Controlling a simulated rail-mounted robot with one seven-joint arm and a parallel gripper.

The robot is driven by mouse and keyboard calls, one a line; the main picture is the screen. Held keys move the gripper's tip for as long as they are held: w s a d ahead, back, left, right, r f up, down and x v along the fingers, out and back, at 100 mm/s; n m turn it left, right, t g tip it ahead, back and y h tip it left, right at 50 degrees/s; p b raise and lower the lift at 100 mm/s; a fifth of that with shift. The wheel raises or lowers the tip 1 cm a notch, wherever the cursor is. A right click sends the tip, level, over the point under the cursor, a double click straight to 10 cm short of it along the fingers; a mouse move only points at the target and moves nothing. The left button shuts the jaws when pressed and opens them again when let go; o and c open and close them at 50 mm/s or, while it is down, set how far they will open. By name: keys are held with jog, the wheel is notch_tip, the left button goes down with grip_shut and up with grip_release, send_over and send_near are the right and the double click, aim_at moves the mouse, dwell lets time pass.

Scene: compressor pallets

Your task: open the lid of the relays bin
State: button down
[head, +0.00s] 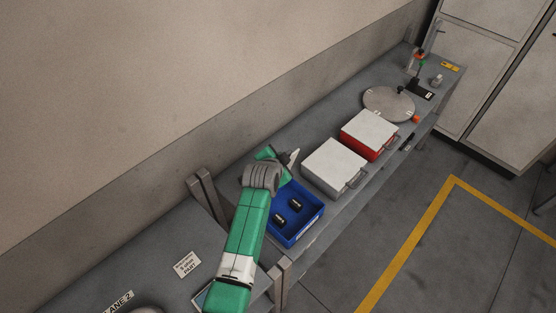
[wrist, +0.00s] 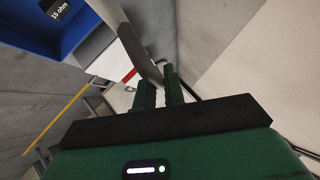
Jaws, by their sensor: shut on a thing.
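My gripper (head: 287,158) is above the back of the workbench, behind the blue bin and left of the grey bin. In the wrist view its fingers (wrist: 160,84) are closed on a thin grey-white piece (wrist: 138,48); I cannot tell what it belongs to. A grey bin (head: 325,184) has a white lid (head: 334,160) lying shut and a handle at its front. A red bin (head: 361,148) beyond it also has a shut white lid (head: 370,128). No label readable here shows which bin is for relays.
A round grey plate (head: 388,103) lies beyond the red bin, with small items farther back. The wall (head: 150,120) runs close behind the bench.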

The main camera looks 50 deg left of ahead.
jog(key=c, duration=1.5)
grip_release()
jog(key=v, duration=0.8)
jog(key=shift+p, duration=0.3)
jog(key=shift+a, duration=0.1)
